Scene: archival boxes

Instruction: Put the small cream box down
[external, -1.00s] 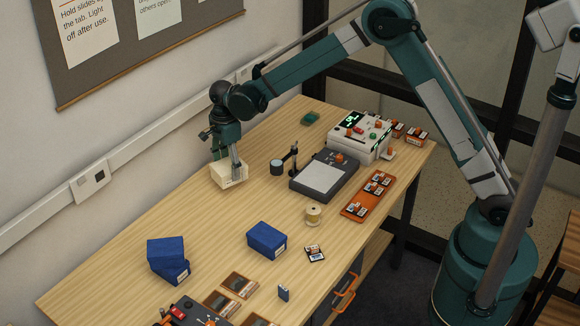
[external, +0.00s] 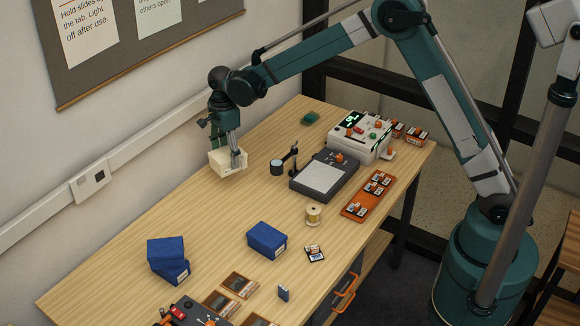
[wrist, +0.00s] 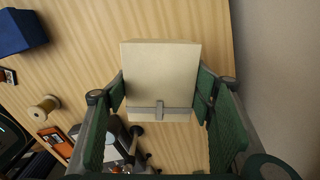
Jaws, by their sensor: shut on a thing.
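The small cream box (external: 226,163) is held in my gripper (external: 232,152) over the far left part of the wooden table, near the wall. In the wrist view, the cream box (wrist: 160,75) sits between both fingers of my gripper (wrist: 162,92), with a grey clasp or label holder on its near part. The fingers press on its two sides. The box looks a little above the tabletop, but its exact gap from the wood is hard to tell.
The wooden table (external: 200,245) is clear around and below the box. A black stand with a round lens (external: 278,167) and a light pad (external: 322,177) are to its right. Stacked blue boxes (external: 168,260), another blue box (external: 267,240) and a spool (external: 313,215) are nearer the front.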

